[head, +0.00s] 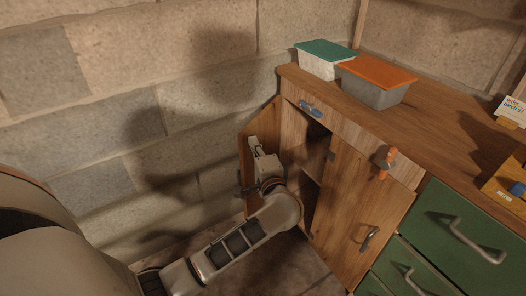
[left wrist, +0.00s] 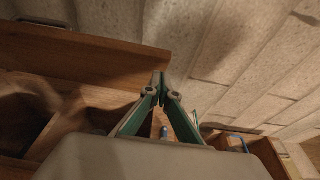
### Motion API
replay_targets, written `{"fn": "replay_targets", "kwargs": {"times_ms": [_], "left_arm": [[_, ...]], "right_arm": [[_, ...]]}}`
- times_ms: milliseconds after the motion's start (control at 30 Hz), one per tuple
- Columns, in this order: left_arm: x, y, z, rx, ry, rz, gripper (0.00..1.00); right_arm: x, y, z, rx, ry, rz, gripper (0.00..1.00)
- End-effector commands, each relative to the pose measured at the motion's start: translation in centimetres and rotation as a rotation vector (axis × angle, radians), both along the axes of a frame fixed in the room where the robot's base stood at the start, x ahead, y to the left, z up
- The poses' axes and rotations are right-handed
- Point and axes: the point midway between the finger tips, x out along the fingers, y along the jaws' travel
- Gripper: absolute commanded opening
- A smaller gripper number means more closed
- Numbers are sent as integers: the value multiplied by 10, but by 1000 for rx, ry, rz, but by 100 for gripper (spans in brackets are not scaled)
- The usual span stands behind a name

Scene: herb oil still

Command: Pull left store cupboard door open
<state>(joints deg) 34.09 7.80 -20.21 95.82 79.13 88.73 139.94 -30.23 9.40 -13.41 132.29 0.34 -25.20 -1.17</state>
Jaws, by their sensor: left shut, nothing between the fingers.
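The left store cupboard door (head: 246,152) stands swung well out from the cupboard (head: 345,205), toward the stone wall. A dark opening with a shelf (head: 309,186) shows behind it. My left gripper (head: 248,189) is at the door, with its wrist in front of the opening and covering the door's lower part. In the left wrist view its green fingers (left wrist: 160,84) are closed together and empty, beside the end of a wooden panel (left wrist: 95,52). Whether the fingertips touch the wood cannot be told. My right gripper is in neither view.
The right cupboard door (head: 358,215) is closed, with a dark handle (head: 369,239). Green drawers (head: 455,225) stand to its right. A white tub with a teal lid (head: 326,50) and a grey tub with an orange lid (head: 377,75) stand on top. The stone wall (head: 150,110) is close behind.

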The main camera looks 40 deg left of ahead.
Motion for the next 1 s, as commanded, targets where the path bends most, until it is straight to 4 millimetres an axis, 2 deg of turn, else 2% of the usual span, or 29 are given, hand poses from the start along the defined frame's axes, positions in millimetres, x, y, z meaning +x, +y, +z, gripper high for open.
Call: {"fn": "replay_targets", "kwargs": {"times_ms": [167,633,767,867,1000], "left_arm": [[-2,13,1,1,-2,-1,0],[-4,20,-2,0,1,0,0],[-11,44,-10,2,9,2,0],[-16,74,-14,3,15,3,0],[-17,112,-12,2,15,2,0]], "right_arm": [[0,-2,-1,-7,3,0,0],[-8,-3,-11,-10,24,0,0],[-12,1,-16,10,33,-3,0],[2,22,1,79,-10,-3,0],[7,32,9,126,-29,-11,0]]}}
